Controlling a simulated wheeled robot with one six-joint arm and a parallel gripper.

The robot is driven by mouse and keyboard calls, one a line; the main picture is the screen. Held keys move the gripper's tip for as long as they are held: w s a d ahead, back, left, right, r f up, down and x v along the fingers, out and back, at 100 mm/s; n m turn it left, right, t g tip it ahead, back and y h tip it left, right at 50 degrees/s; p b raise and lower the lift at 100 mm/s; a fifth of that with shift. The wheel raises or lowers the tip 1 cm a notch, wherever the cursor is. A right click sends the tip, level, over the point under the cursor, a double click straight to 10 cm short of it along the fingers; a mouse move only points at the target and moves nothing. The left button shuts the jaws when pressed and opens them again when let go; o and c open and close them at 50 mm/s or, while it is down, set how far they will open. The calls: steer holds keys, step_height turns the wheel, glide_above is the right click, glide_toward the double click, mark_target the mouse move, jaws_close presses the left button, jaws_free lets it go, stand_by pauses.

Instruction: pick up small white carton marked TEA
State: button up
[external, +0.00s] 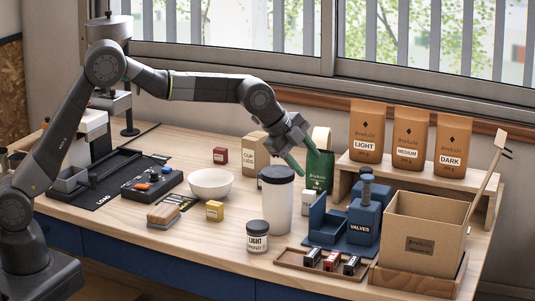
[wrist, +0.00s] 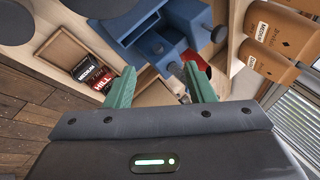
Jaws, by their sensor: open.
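A small white carton (external: 308,203) stands on the table between the white canister and the blue holder in the external view. Its marking is too small to read there. My gripper (external: 302,158) is above and behind it, near the green bag, and is apart from the carton. In the wrist view my gripper (wrist: 160,72) shows two green fingers spread apart with no object clearly held between them. I cannot make out the carton for sure in the wrist view.
A white canister (external: 277,205) with a dark lid stands left of the carton. A green bag (external: 320,170) is behind.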

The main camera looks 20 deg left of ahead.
steer(key=w+a+n+g+y, duration=0.15)
steer(key=w+a+n, duration=0.25)
steer(key=w, duration=0.6)
steer(key=n+g, duration=0.2)
steer(key=g, duration=0.1)
glide_above(304, 190)
steer(key=a, duration=0.4)
step_height(304, 190, down, 7)
steer(key=x, duration=0.5)
steer(key=p+x, duration=0.1)
steer(key=x, duration=0.1)
steer(key=shift+s+d+f, duration=0.15)
steer(key=shift+d+f, duration=0.05)
steer(key=shift+d, duration=0.15)
steer(key=shift+d+p+x, duration=0.1)
steer(key=shift+p+x, duration=0.45)
steer(key=shift+x, duration=0.9)
steer(key=shift+d+p+x, duration=0.15)
steer(key=shift+p+x, duration=0.35)
steer(key=shift+x, duration=1)
steer(key=shift+r, duration=0.1)
steer(key=c, duration=1)
steer(key=shift+c, duration=0.2)
